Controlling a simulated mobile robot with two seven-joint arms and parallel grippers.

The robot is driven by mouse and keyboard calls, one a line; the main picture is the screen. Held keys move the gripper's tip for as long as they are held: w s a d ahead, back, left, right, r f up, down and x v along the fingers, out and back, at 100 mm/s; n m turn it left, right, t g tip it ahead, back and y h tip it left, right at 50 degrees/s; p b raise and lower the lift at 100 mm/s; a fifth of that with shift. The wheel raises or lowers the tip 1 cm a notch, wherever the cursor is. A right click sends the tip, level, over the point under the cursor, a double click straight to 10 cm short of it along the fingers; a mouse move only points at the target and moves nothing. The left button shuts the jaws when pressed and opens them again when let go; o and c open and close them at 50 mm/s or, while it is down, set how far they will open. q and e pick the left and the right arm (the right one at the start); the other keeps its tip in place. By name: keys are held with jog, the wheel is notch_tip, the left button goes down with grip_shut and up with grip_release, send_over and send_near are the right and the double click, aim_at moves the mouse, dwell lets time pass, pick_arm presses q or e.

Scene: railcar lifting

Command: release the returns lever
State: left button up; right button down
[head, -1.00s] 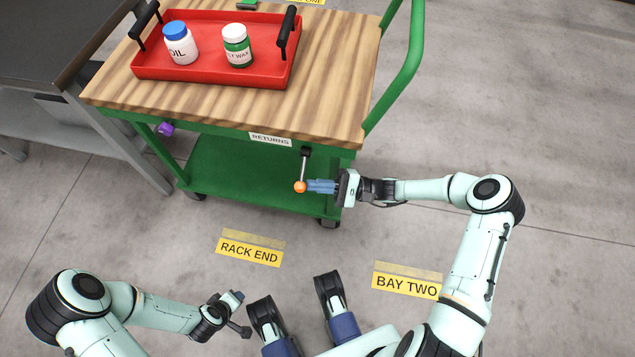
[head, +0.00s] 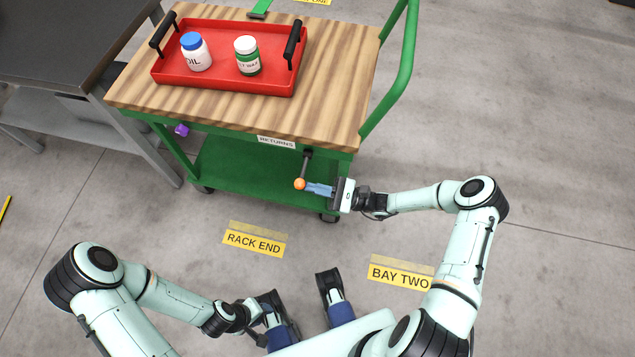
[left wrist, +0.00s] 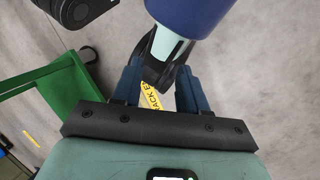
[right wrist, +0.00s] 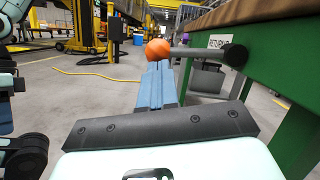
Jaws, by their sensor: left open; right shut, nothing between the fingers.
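The returns lever (head: 304,168) is a thin rod with an orange ball knob (head: 300,184), mounted under the cart's top edge near the RETURNS label (head: 276,142). In the right wrist view the rod (right wrist: 196,52) sticks out roughly level from the green cart side. The orange knob (right wrist: 158,50) sits at its outer end, just beyond my fingertips. My right gripper (head: 310,187) is shut, with its blue fingers together and empty at the knob; I cannot tell if they touch. My left gripper (left wrist: 155,85) is open and empty, low near my base, far from the lever.
The green cart (head: 240,178) has a wooden top (head: 330,90) carrying a red tray (head: 225,84) with two bottles. A purple knob (head: 182,130) is under its left side. A grey table (head: 60,50) stands left. The floor in front is clear.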

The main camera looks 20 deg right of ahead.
jog(key=r+m+p, duration=0.1)
jog(key=r+m+t+p, duration=0.1)
jog(key=m+p, duration=0.1)
jog(key=shift+s+a+r+m+h, duration=0.25)
jog(key=shift+r+m+h, duration=0.05)
jog(key=shift+r+m, duration=0.1)
pick_arm(q)
notch_tip(320, 180, up, 7)
jog(key=s+g+p, duration=0.1)
jog(key=p, duration=0.3)
jog(key=shift+s, duration=0.2)
pick_arm(e)
jog(key=shift+w+r+m+t+h, duration=0.1)
jog(key=shift+r+m+t+h, duration=0.3)
jog(key=shift+r+m, duration=0.55)
jog(key=shift+r+m+t+h, duration=0.3)
jog(key=shift+r+m+t, duration=0.25)
jog(key=shift+m, duration=0.8)
pick_arm(q)
jog(key=shift+p, duration=0.3)
pick_arm(e)
jog(key=shift+d, duration=0.1)
